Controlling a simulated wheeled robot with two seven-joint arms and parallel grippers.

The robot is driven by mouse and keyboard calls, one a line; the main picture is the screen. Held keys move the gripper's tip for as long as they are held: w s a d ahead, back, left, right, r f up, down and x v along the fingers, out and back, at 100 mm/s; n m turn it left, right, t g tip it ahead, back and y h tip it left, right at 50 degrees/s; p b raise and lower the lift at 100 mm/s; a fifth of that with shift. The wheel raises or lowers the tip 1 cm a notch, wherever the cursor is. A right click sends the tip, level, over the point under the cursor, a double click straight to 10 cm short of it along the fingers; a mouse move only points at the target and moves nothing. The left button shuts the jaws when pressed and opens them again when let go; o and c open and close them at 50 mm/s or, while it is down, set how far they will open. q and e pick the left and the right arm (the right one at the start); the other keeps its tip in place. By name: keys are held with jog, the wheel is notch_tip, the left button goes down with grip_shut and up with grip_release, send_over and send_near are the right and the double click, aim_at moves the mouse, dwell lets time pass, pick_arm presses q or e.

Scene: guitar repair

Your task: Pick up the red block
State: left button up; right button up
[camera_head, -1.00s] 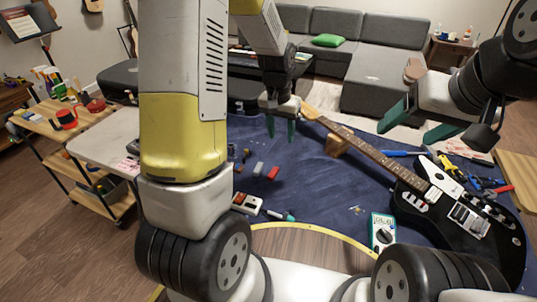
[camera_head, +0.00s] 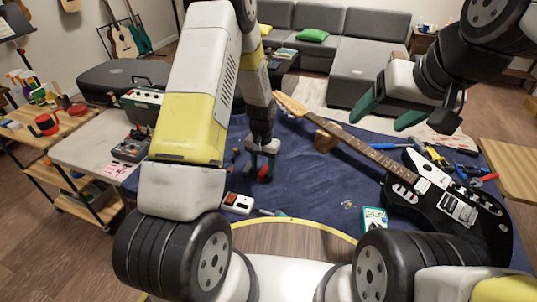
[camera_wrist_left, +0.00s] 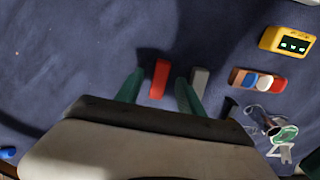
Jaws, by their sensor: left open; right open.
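The red block (camera_wrist_left: 160,79) lies on the dark blue cloth, between the two green fingers of my left gripper (camera_wrist_left: 157,88) in the left wrist view. In the head view the red block (camera_head: 264,172) shows at the fingers of my left gripper (camera_head: 262,163). The left gripper is open around the block, with a gap on each side. A grey block (camera_wrist_left: 200,78) lies just right of the right finger. My right gripper (camera_head: 388,112) is open and empty, raised above the far right of the cloth.
A black electric guitar (camera_head: 455,205) lies at the right, its neck propped on a wooden rest (camera_head: 326,140). A yellow device (camera_wrist_left: 287,41) and a brown pedal-like item (camera_wrist_left: 257,80) lie right of the blocks. A teal meter (camera_head: 374,219) lies near the front.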

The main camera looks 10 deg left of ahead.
aim_at(263, 171)
pick_arm(q)
jog(key=shift+f, duration=0.25)
grip_shut()
notch_tip(263, 171, up, 10)
dwell(0.6)
